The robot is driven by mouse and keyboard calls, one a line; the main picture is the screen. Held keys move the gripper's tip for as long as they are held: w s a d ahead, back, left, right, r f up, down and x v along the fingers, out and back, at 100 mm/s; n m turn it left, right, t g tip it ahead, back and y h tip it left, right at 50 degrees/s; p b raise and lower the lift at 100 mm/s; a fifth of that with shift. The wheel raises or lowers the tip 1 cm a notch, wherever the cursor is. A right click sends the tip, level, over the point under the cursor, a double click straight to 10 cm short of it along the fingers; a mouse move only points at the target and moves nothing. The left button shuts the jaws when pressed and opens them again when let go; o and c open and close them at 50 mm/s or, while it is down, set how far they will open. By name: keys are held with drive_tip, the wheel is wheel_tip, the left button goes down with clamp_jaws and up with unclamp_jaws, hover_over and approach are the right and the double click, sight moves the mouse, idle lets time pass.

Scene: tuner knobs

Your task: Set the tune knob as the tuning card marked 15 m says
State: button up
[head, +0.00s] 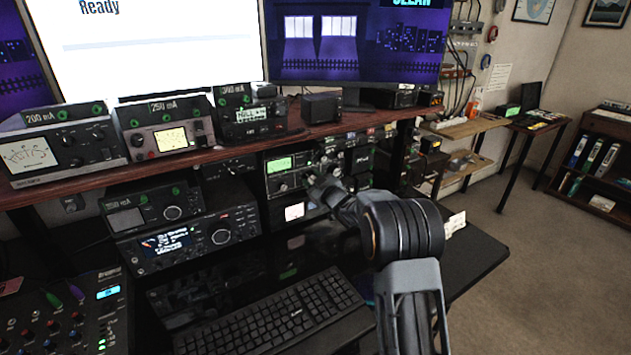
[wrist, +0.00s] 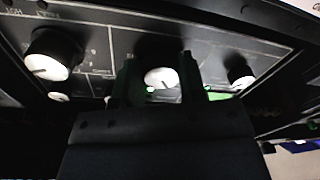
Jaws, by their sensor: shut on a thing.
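My gripper (wrist: 160,80) is shut on the middle knob (wrist: 158,75) of a dark panel in the wrist view, with one finger on each side of it. The knob has a pale face; its pointer and label are not readable. A larger knob (wrist: 47,58) sits to its left and a smaller knob (wrist: 240,73) to its right, both apart from the fingers. In the head view my arm reaches to the front of a dark radio unit (head: 283,180) under the shelf, and hides the held knob. I cannot make out a card marked 15 m; a small white card (head: 455,222) stands at the right.
A wooden shelf (head: 190,160) with several meters runs above the units. A keyboard (head: 275,310) lies on the black desk in front, and a mixer (head: 60,315) is at the lower left. Open floor (head: 520,270) lies at the right.

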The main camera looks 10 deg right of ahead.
drive_tip(key=shift+r, duration=0.15)
drive_tip(key=o, duration=0.9)
drive_tip(key=v, duration=1.3)
drive_tip(key=shift+s+d+b, duration=0.15)
drive_tip(key=shift+s+b, duration=0.15)
drive_tip(key=shift+s, duration=0.05)
